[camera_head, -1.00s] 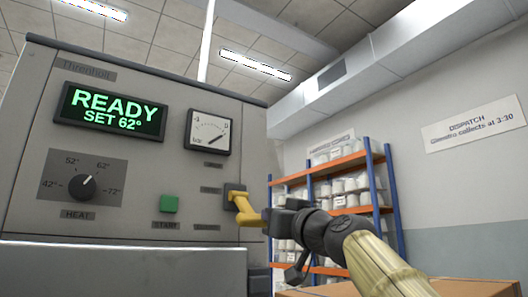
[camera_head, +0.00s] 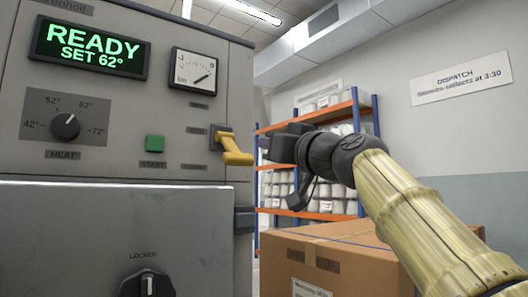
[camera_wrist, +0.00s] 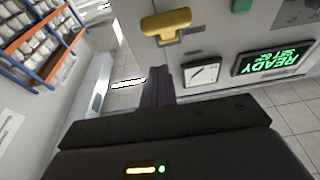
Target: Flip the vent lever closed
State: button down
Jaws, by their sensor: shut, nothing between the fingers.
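The yellow vent lever (camera_head: 235,152) sticks out of a dark mount on the grey machine's front and slopes down to the right. It also shows in the wrist view (camera_wrist: 166,24), near the top. My gripper (camera_head: 265,149) is just right of the lever's end in the head view. Its fingers (camera_wrist: 158,78) are shut and empty in the wrist view, with a visible picture gap between them and the lever. The small labels above and below the lever mount are too blurred to read.
The machine carries a READY display (camera_head: 92,48), dial gauge (camera_head: 193,72), heat knob (camera_head: 66,126), green start button (camera_head: 154,143) and a knob under LOCKED (camera_head: 147,284). A cardboard box (camera_head: 335,262) stands below my arm. A shelf rack (camera_head: 315,216) is behind.

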jog(key=f+b+v, duration=0.1)
jog(key=b+v, duration=0.2)
jog(key=v, duration=0.4)
jog(key=shift+w+f+b, duration=0.15)
jog(key=shift+b, duration=0.15)
jog(key=shift+w, duration=0.15)
